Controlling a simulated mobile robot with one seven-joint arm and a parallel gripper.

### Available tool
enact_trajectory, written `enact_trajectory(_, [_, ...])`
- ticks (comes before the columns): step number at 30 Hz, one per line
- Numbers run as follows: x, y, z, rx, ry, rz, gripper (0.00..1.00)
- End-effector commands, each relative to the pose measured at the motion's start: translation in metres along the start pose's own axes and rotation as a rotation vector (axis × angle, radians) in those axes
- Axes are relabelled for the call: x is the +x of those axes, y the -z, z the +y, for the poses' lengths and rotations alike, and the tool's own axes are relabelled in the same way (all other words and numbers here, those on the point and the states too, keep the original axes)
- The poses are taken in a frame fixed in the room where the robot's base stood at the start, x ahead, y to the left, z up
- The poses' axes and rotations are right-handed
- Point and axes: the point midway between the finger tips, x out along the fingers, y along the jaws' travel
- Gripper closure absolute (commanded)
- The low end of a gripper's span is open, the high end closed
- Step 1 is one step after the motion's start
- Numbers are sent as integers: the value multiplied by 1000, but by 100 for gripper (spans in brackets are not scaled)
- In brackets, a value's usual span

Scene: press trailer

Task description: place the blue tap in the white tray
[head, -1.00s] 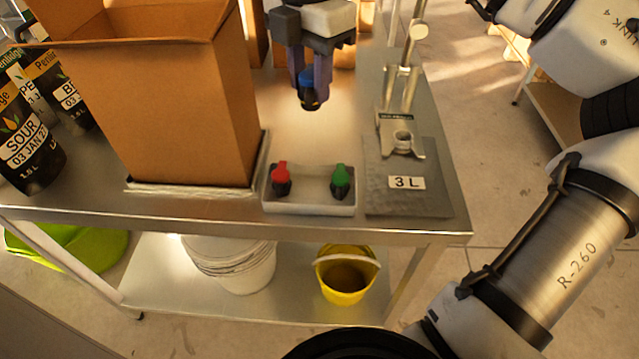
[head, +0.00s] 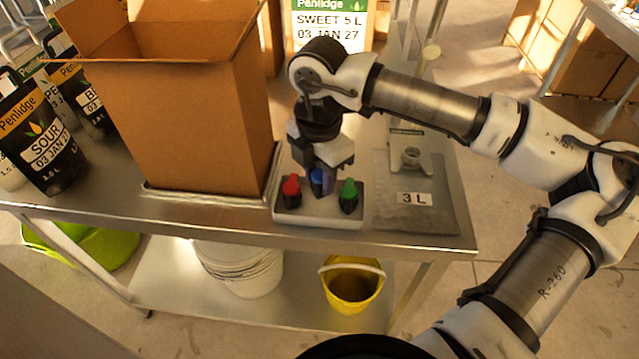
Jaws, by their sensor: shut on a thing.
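The blue tap (head: 319,182) is between the fingers of my gripper (head: 324,178), which is shut on it. The blue tap is at the white tray (head: 318,218), between a red tap (head: 291,190) on the left and a green tap (head: 348,195) on the right. My gripper points down from above the tray, and its fingers hide part of the blue tap. I cannot tell whether the tap's lower end touches the tray floor.
A tall open cardboard box (head: 200,110) stands left of the tray. A grey plate marked 3 L (head: 430,215) with a metal stand lies to the right. Black pouches (head: 45,140) are at far left. A yellow bucket (head: 352,285) is on the lower shelf.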

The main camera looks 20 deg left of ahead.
Motion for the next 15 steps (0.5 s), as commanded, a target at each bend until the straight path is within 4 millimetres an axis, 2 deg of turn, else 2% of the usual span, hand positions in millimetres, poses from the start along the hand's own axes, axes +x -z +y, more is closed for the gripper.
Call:
enact_trajectory(6, [30, 1, 0, -1, 1, 3, 89])
enact_trajectory(15, [36, 0, 0, 0, 1, 0, 89])
